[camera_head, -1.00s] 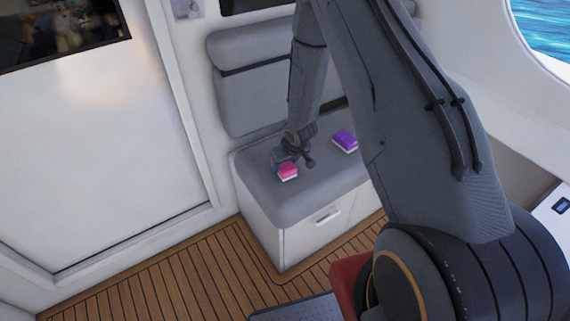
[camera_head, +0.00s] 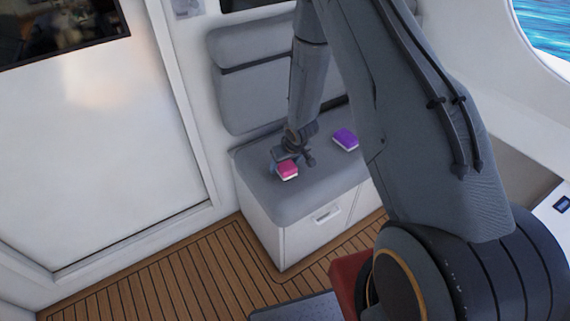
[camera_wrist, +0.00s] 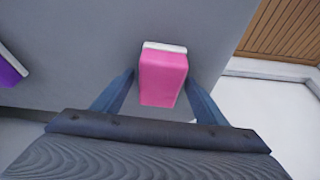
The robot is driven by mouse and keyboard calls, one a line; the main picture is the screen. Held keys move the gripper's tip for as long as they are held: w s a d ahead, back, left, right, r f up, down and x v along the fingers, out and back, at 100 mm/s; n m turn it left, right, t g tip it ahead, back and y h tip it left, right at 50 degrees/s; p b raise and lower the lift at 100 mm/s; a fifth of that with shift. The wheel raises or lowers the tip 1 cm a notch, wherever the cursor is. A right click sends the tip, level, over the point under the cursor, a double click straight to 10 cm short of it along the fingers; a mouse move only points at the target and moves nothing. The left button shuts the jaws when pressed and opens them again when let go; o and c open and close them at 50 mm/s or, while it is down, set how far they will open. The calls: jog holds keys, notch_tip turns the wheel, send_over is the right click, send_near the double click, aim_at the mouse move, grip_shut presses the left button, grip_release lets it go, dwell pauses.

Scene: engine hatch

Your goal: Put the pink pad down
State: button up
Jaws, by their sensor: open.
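The pink pad (camera_head: 287,170), with a white layer along one side, is at the grey seat cushion (camera_head: 310,204) near its left end. In the wrist view the pink pad (camera_wrist: 163,78) lies between the two fingers of my gripper (camera_wrist: 160,90). The fingers are open, with a gap on each side of the pad. In the head view my gripper (camera_head: 287,160) is low over the cushion, right at the pad. The pad appears to rest on the cushion.
A purple pad (camera_head: 345,138) lies on the cushion to the right; its edge shows in the wrist view (camera_wrist: 10,72). A grey backrest (camera_head: 262,90) stands behind the seat. The white cabinet front (camera_head: 310,235) drops to the slatted wood floor (camera_head: 190,275).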

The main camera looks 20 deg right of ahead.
aim_at(290, 167)
jog(key=v, duration=0.2)
jog(key=b+v, duration=0.1)
jog(key=v, duration=0.4)
jog(key=shift+s+d+r+b, duration=0.1)
jog(key=shift+s+d+b, duration=0.1)
jog(key=shift+d+b, duration=0.15)
jog(key=s+d+r+m+g+h, duration=0.1)
jog(key=s+r, duration=0.3)
jog(key=r, duration=0.3)
jog(key=s+r+m+h, duration=0.1)
jog(key=s+r, duration=0.4)
jog(key=r, duration=0.2)
jog(key=s+a+r+g, duration=0.1)
jog(key=s+r, duration=0.2)
jog(key=s, duration=0.3)
jog(key=s+a+r+y, duration=0.1)
jog(key=s+r, duration=0.3)
jog(key=s, duration=0.3)
jog(key=shift+r+m+g, duration=0.25)
jog(key=shift+m+g, duration=0.15)
